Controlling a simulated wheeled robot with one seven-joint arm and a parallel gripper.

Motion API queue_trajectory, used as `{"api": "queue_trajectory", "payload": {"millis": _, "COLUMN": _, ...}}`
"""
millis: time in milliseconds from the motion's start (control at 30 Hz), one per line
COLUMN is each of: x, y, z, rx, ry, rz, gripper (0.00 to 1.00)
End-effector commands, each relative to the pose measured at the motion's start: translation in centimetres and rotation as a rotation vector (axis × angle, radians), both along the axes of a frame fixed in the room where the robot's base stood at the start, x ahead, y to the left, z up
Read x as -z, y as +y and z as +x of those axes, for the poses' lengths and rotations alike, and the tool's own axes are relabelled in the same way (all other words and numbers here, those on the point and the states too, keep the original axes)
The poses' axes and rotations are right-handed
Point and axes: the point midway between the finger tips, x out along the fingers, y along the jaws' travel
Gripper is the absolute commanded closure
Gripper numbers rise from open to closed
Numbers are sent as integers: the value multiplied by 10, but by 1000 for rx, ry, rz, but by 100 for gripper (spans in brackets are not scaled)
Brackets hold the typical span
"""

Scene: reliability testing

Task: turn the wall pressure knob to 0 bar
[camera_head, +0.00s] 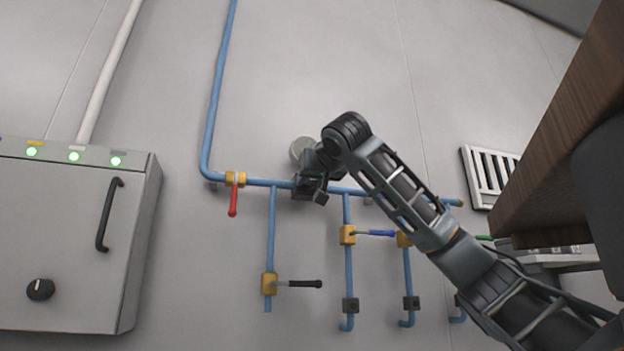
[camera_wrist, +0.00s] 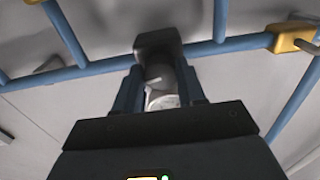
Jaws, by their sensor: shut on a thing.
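The pressure knob (camera_wrist: 162,98) is a pale, rounded cylinder below a dark regulator block (camera_wrist: 157,41) on the blue pipe in the wrist view. My gripper (camera_wrist: 158,84) is shut on it, with one dark finger on each side. In the head view my gripper (camera_head: 317,187) is at the regulator on the horizontal blue pipe and hides the knob. A round grey gauge (camera_head: 299,149) sits just above, partly behind my arm. Its dial and any reading cannot be made out.
Lever valves with a red handle (camera_head: 233,200), a black handle (camera_head: 300,284) and a blue handle (camera_head: 375,233) sit on the pipes around the regulator. A grey cabinet (camera_head: 70,240) stands at left. A dark brown panel (camera_head: 565,140) and a white vent (camera_head: 481,180) are at right.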

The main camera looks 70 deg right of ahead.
Motion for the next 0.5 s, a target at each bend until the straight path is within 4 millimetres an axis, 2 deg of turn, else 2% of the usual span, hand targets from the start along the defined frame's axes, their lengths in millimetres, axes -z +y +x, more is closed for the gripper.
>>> {"api": "queue_trajectory", "payload": {"millis": 33, "x": 0, "y": 0, "z": 0, "rx": 0, "ry": 0, "rz": 0, "gripper": 77}}
{"api": "queue_trajectory", "payload": {"millis": 200, "x": 0, "y": 0, "z": 0, "rx": 0, "ry": 0, "rz": 0, "gripper": 91}}
{"api": "queue_trajectory", "payload": {"millis": 500, "x": 2, "y": 1, "z": 1, "rx": -3, "ry": 30, "rz": -25, "gripper": 91}}
